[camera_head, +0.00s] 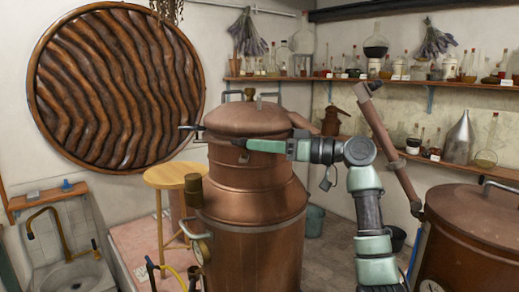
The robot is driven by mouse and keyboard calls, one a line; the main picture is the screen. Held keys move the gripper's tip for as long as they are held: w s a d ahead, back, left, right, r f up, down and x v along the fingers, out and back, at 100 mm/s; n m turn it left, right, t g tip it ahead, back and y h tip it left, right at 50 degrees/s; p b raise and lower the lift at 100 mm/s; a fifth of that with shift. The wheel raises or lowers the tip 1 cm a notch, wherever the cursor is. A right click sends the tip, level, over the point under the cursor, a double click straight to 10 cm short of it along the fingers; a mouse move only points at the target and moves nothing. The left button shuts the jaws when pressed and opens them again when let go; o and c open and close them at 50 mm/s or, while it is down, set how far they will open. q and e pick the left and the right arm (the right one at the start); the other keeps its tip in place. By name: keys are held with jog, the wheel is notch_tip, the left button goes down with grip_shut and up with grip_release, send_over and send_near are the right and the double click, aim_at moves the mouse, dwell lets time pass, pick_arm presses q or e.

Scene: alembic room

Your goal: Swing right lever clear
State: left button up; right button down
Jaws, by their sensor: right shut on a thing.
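A copper still (250,190) stands in the middle with a domed lid (247,118) seated on top. A dark lever (190,128) sticks out at the left of the lid's rim. My right gripper (250,145) reaches in from the right across the front of the still, just below the lid. Its green fingers are shut on what seems to be the right lever, a small dark part (239,142) at the fingertips. The fingers hide most of it. My left gripper is not in view.
A second copper vessel (475,240) stands at lower right, with a copper pipe (390,150) rising behind my right arm. A round wooden stool (172,177) and a sink (75,275) are at left. Shelves of glassware (440,82) line the back wall.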

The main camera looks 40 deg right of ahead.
dwell(0.5)
jog(key=c, duration=1.4)
grip_release()
jog(key=shift+w, duration=0.1)
jog(key=shift+s+d+f+b, duration=0.15)
jog(key=shift+s+d+b, duration=0.05)
jog(key=shift+s+b, duration=0.1)
jog(key=b+v, duration=0.3)
jog(key=v, duration=0.4)
jog(key=shift+d+b, duration=0.15)
jog(key=shift+b, duration=0.25)
